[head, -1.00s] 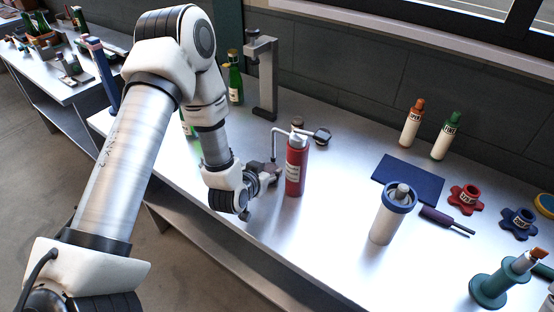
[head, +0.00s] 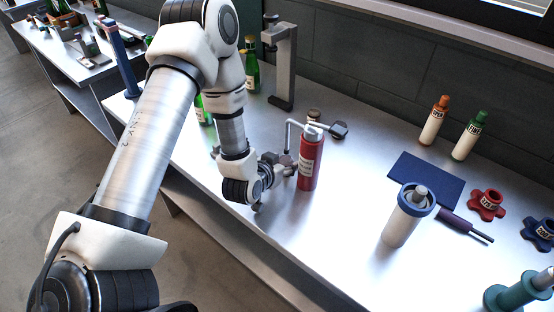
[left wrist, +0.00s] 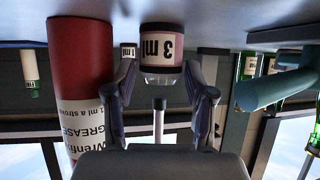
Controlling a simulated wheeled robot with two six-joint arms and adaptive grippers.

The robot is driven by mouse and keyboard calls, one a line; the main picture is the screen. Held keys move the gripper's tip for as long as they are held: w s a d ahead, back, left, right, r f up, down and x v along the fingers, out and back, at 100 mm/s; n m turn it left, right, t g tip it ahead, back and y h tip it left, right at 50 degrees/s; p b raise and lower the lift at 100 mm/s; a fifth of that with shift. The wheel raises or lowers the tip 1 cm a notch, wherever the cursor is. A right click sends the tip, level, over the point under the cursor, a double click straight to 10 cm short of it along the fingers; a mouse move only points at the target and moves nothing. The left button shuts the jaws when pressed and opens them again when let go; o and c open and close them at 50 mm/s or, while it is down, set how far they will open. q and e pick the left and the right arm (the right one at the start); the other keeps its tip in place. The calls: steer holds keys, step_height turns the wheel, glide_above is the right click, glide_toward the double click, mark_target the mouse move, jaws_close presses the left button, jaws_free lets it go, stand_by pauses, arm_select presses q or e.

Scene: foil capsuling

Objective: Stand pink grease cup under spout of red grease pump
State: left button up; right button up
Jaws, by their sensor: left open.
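The red grease pump (head: 309,165) stands upright on the bench, its thin bent spout (head: 287,135) reaching left and down. It also shows in the left wrist view (left wrist: 80,75), which is upside down. There the pink grease cup (left wrist: 162,50), labelled 3 ml, stands on the bench beside the pump. A thin vertical pipe (left wrist: 158,118), apparently the spout, lines up with the cup's mouth with a small gap. My left gripper (head: 285,168) is low beside the pump. Its open fingers (left wrist: 163,98) lie on either side of the cup. I cannot make out the cup in the head view.
A smaller container labelled 1 ml (left wrist: 128,52) shows near the pump. A white canister with a blue rim (head: 405,215), a blue mat (head: 428,178) and a purple-handled tool (head: 465,225) lie to the right. A grey stand (head: 283,65) and green bottles (head: 251,75) are behind my arm.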

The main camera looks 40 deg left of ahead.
mark_target(283, 163)
arm_select(q)
steer(key=b+v, duration=0.1)
steer(key=v, duration=0.3)
steer(key=shift+s+r, duration=0.25)
steer(key=shift+s, duration=0.1)
steer(key=p+v, duration=0.7)
steer(key=p, duration=0.2)
steer(key=shift+r+p, duration=0.15)
steer(key=shift+p, duration=0.15)
steer(key=shift+w, duration=0.1)
